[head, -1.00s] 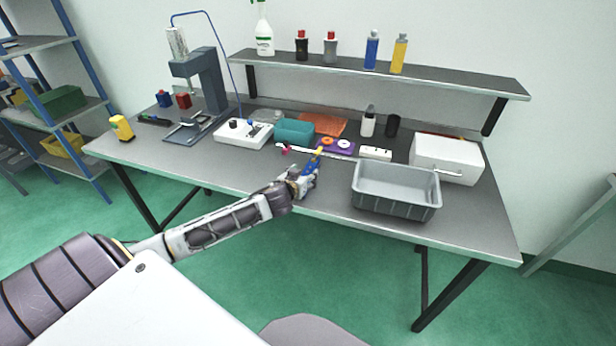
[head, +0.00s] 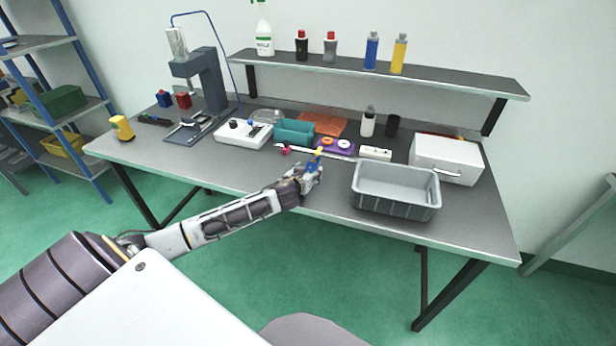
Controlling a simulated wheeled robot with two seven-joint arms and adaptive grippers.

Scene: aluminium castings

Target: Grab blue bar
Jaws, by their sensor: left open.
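A small blue piece (head: 312,166), which looks like the blue bar, shows at the front middle of the grey workbench (head: 225,165). It is partly hidden by my left gripper (head: 311,175), so its full shape cannot be told. My left gripper is open, and its fingers are right at the blue piece. Whether they touch it is too small to tell. A small yellow piece (head: 319,151) shows just behind the blue one. My right gripper is not in view.
A grey bin (head: 396,204) stands just right of the gripper. Behind are a teal box (head: 294,131), a purple block (head: 335,145), a magenta piece (head: 284,149) and a white box (head: 446,158). The bench front to the left is clear.

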